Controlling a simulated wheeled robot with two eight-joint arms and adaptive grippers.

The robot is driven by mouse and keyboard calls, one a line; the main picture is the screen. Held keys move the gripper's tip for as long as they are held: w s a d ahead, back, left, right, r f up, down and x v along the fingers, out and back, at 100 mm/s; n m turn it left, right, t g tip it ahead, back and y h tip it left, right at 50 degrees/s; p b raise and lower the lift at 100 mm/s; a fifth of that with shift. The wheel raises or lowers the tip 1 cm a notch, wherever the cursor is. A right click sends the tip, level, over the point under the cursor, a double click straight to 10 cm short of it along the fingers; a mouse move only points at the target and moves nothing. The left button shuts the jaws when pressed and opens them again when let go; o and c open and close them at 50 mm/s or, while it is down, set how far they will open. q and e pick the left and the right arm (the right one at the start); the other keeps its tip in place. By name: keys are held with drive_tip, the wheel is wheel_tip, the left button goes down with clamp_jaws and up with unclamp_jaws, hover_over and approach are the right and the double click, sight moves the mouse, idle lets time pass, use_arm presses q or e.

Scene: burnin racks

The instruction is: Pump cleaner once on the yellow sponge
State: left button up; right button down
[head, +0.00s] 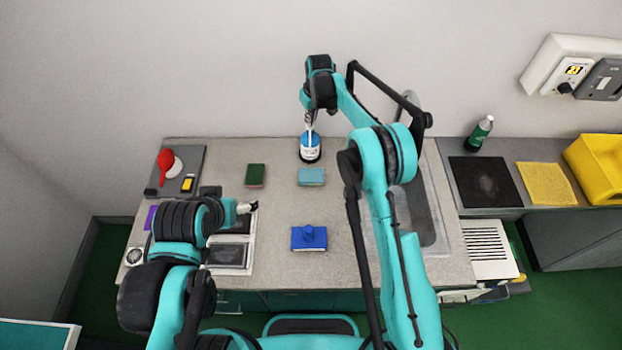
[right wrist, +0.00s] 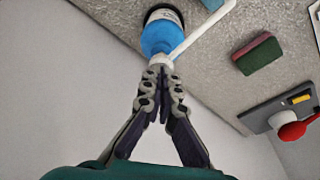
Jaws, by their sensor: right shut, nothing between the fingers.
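The cleaner bottle (head: 310,153), blue with a white label, stands at the back of the counter. Its blue body (right wrist: 158,38) and white pump nozzle (right wrist: 205,30) show in the right wrist view. My right gripper (head: 309,122) is shut and empty, its fingertips (right wrist: 160,70) right at the pump top; I cannot tell whether they touch. A sponge with a light-blue top (head: 311,177) lies just in front of the bottle. No sponge is clearly yellow; a small yellow-and-black item (head: 188,184) lies on the grey tray. My left gripper (head: 247,207) hovers over the left front; its opening is unclear.
A green-and-red sponge (head: 255,176) lies left of the bottle. A blue block with a knob (head: 309,239) sits at the front middle. The grey tray (head: 195,158) holds a red item. A sink (head: 434,225), a green bottle (head: 480,133) and a yellow mat (head: 546,184) are right.

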drive_tip(key=shift+f+b, duration=0.3)
drive_tip(key=shift+f, duration=0.25)
drive_tip(key=shift+r, duration=0.1)
drive_tip(key=shift+r+p, duration=0.7)
drive_tip(key=shift+r, duration=0.75)
drive_tip(key=shift+r, duration=0.1)
wheel_tip(320, 180, up, 6)
drive_tip(key=p, duration=0.2)
drive_tip(key=shift+p, duration=0.35)
